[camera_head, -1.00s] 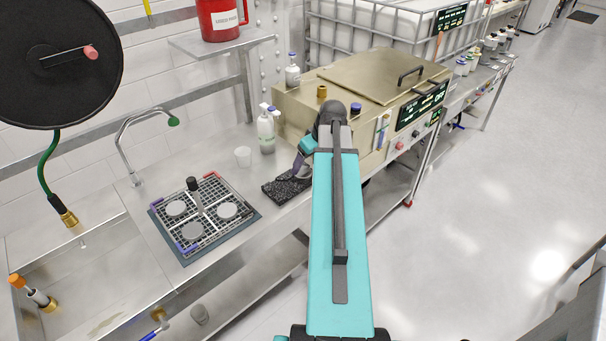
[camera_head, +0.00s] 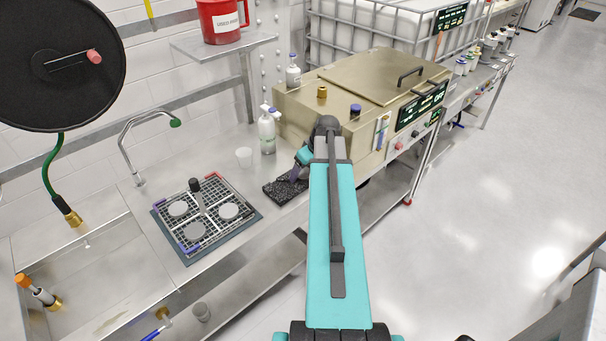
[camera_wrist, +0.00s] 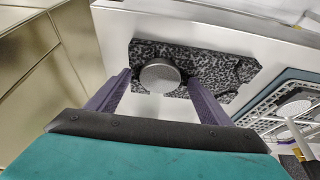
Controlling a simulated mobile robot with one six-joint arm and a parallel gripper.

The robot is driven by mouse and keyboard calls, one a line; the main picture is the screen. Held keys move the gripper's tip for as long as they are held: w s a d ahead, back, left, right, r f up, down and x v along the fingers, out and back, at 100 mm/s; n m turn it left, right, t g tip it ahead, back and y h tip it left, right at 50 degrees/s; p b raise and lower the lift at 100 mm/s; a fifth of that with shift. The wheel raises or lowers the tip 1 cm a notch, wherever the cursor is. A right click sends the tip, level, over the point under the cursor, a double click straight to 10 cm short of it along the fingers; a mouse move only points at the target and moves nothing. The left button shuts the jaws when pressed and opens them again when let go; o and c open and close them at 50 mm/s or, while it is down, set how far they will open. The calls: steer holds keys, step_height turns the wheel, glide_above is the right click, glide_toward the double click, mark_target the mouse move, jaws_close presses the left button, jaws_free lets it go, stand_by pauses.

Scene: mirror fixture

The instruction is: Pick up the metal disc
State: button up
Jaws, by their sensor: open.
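A round grey metal disc (camera_wrist: 160,76) lies on a black speckled foam pad (camera_wrist: 215,68) in the wrist view. My gripper (camera_wrist: 158,82) is open, with its two purple fingers on either side of the disc; whether they touch it I cannot tell. In the head view the pad (camera_head: 272,192) lies on the steel counter, and my gripper (camera_head: 295,176) is over its right part. The disc there is hidden by my gripper. Several other grey discs (camera_head: 196,231) lie in a white grid fixture to the left.
The grid fixture (camera_head: 220,186) with a dark-topped upright handle stands left of the pad. A brass-coloured machine (camera_head: 345,95) borders the right. A sink (camera_head: 95,285) lies at far left.

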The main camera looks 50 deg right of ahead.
mark_target(306, 174)
stand_by(0.4)
steer(key=c, duration=1.2)
steer(key=shift+r, duration=0.25)
steer(key=shift+r+b, duration=0.75)
steer(key=shift+r, duration=0.55)
steer(key=shift+s+r, duration=0.2)
steer(key=shift+r, duration=0.05)
steer(key=s+b, duration=0.1)
steer(key=s, duration=0.4)
steer(key=s+r+b, duration=0.1)
steer(key=s, duration=0.4)
steer(key=s+b, duration=0.2)
steer(key=s, duration=0.3)
steer(key=shift+s+d+r, duration=0.25)
steer(key=shift+s+d, duration=0.05)
